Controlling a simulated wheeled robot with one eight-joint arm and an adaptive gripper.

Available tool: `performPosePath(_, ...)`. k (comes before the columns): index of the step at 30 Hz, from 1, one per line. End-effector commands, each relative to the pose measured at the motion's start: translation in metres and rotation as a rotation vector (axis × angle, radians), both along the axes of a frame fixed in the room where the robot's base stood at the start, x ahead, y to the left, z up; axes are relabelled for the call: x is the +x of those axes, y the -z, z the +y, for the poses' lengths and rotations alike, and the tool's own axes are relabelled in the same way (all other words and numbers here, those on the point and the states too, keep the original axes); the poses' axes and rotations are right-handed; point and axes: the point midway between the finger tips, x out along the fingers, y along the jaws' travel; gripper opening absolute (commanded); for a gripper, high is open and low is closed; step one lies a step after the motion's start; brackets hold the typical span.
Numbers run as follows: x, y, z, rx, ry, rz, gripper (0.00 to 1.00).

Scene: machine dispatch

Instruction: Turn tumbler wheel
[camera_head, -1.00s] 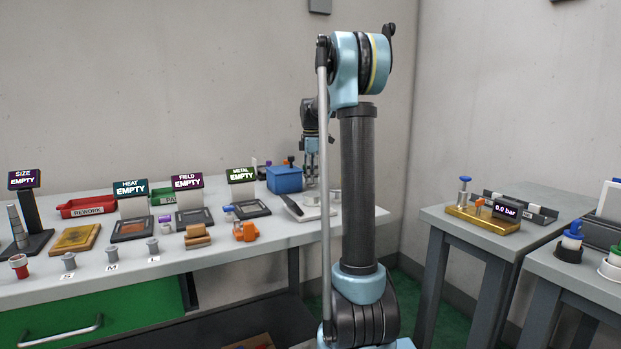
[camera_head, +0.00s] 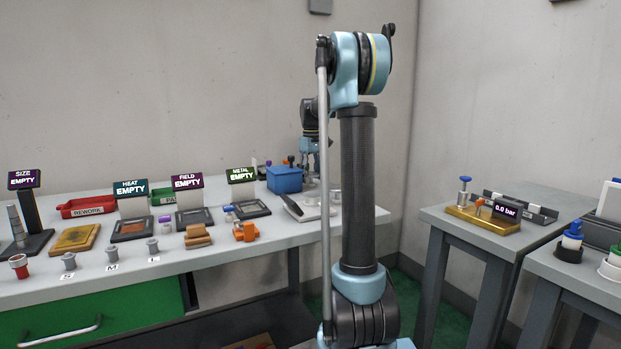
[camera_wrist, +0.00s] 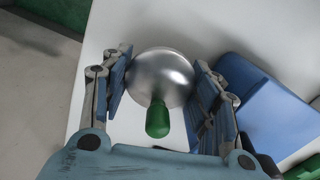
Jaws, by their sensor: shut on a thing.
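In the wrist view, a shiny round metal body with a green handle (camera_wrist: 158,118) pointing toward the camera sits between my fingers; I take this to be the tumbler wheel (camera_wrist: 160,72). My gripper (camera_wrist: 163,66) is shut on it, with one blue-grey finger along each side. The wheel's far side and mount are hidden. In the head view, my gripper (camera_head: 312,172) is small and far off at the back right of the long bench, partly behind my arm's rod, and the wheel cannot be made out there.
A blue box (camera_head: 285,179) stands just left of my gripper; a blue block (camera_wrist: 262,108) lies close by my right finger in the wrist view. A flat grey plate (camera_head: 312,208) with a dark tool is in front. Signs, trays and small parts fill the bench leftward.

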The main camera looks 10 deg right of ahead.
Motion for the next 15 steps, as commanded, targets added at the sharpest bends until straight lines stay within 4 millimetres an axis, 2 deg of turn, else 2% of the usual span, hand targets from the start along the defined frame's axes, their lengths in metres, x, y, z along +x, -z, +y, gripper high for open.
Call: performPosePath(15,0.0018,-0.0002,-0.0006,0.000,0.490,-0.003,0.31)
